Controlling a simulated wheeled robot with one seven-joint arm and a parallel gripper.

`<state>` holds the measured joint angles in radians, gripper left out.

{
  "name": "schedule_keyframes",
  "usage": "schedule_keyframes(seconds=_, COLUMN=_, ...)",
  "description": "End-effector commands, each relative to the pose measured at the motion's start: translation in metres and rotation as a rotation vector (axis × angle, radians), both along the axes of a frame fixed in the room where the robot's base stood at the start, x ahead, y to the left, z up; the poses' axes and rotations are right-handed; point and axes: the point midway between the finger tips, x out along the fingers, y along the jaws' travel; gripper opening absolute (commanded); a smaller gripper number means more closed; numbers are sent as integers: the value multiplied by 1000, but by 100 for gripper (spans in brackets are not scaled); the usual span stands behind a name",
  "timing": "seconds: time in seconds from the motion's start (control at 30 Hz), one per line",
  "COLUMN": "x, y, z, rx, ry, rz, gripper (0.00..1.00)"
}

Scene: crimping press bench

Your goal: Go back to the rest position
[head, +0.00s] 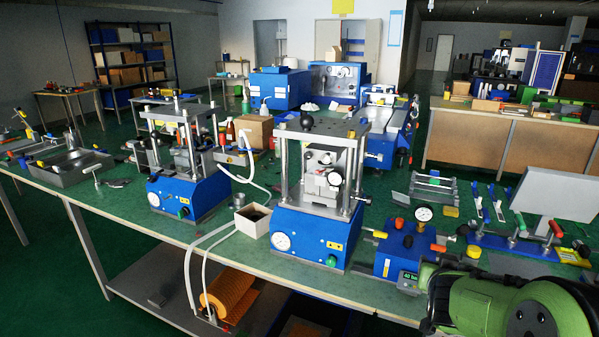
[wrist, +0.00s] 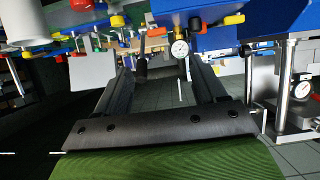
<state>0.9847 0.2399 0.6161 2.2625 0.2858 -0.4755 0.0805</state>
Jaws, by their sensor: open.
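My gripper (wrist: 165,76) shows in the wrist view with its two dark fingers spread apart and nothing between them. The picture there is turned over, with the bench things hanging from the top. Beyond the fingertips is a pressure gauge (wrist: 180,49) by blue equipment; I cannot tell how far off it is. In the head view my green arm fills the lower right corner, in front of the bench's right end. The fingers cannot be made out in that view.
The bench (head: 130,205) carries a large blue press (head: 312,235), a smaller blue press (head: 190,190) and a blue pump unit (head: 402,255) with a gauge. A white box (head: 254,226) stands between the presses. Lever clamps (head: 520,245) and a grey panel (head: 555,194) are near my arm.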

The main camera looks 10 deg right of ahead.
Motion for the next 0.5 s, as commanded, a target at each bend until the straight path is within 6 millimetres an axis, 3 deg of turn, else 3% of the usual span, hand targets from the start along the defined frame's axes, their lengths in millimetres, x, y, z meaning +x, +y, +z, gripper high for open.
schedule_keyframes(seconds=0.13, x=-19, y=74, z=18, rx=-3, ry=155, rz=110, gripper=70)
schedule_keyframes(seconds=0.3, x=-88, y=160, z=31, rx=52, ry=356, rz=246, gripper=70)
schedule_keyframes(seconds=0.5, x=-173, y=219, z=31, rx=138, ry=512, rz=412, gripper=70)
